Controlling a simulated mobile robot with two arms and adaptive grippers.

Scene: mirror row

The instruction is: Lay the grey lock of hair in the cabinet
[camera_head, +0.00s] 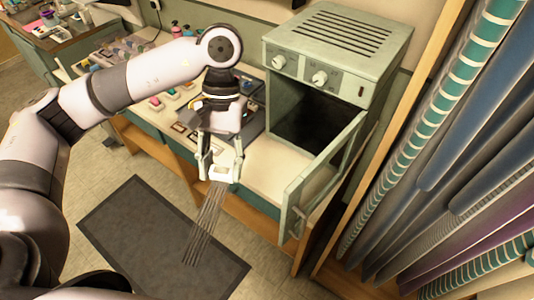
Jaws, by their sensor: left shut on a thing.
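My left gripper (221,172) is shut on the grey lock of hair (205,225). The lock hangs down from the fingers as thin grey strands, over the floor in front of the counter. The cabinet (335,45) is a pale green metal box with two knobs and a vented top, standing on the counter to the right of the gripper. Its door (325,180) is swung open toward me, and its dark inside (310,122) shows. The gripper is in front of and to the left of the opening. My right gripper is not in view.
The counter (262,172) has bare room before the cabinet. Trays and small coloured items (170,100) lie to its left. A dark mat (150,235) lies on the floor. A rack of long striped and blue rolls (440,120) stands close on the right.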

